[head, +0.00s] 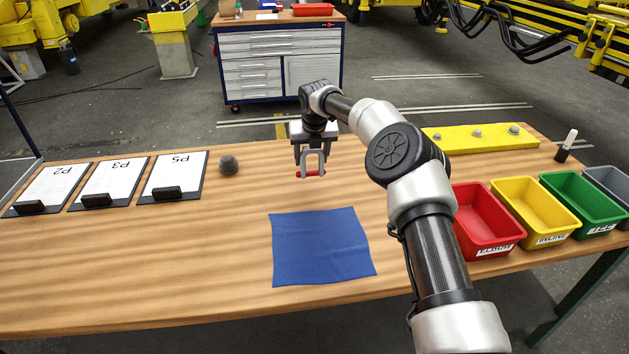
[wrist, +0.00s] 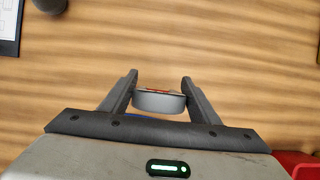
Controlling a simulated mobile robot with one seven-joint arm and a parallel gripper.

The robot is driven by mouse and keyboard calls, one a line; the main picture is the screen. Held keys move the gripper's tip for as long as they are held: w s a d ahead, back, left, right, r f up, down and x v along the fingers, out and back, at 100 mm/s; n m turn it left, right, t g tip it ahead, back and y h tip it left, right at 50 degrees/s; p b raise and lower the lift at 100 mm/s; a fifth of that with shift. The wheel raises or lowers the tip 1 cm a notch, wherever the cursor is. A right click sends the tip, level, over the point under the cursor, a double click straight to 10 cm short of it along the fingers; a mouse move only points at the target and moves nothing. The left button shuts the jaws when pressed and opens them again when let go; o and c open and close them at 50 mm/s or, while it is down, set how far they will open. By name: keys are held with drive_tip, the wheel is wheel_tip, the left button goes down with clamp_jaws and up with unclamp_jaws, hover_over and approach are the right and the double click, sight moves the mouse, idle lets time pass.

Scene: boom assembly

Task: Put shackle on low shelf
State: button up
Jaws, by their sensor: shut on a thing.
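My gripper (head: 311,165) is above the wooden table, behind the blue cloth. It is shut on the shackle (head: 322,159), a grey U-shaped piece with a red pin along its lower side. In the wrist view the shackle (wrist: 159,102) sits between the two fingers, its rounded grey side facing the camera and a bit of red showing on top. The shackle looks held above the tabletop with nothing touching it but the fingers. No low shelf can be made out for certain in either view.
The table (head: 235,200) holds a blue cloth (head: 320,247), several clipboards (head: 173,175) and a dark ball (head: 228,165) at left. Red (head: 484,222), yellow (head: 535,209) and green bins (head: 583,201) and a yellow board (head: 480,138) are at right. A drawer cabinet (head: 281,58) stands behind.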

wheel_tip(320, 180, down, 8)
drive_tip(key=shift+r, duration=0.25)
drive_tip(key=shift+f, duration=0.2)
drive_tip(key=o, duration=1.6)
drive_tip(key=shift+c, duration=0.2)
drive_tip(key=shift+r, duration=0.1)
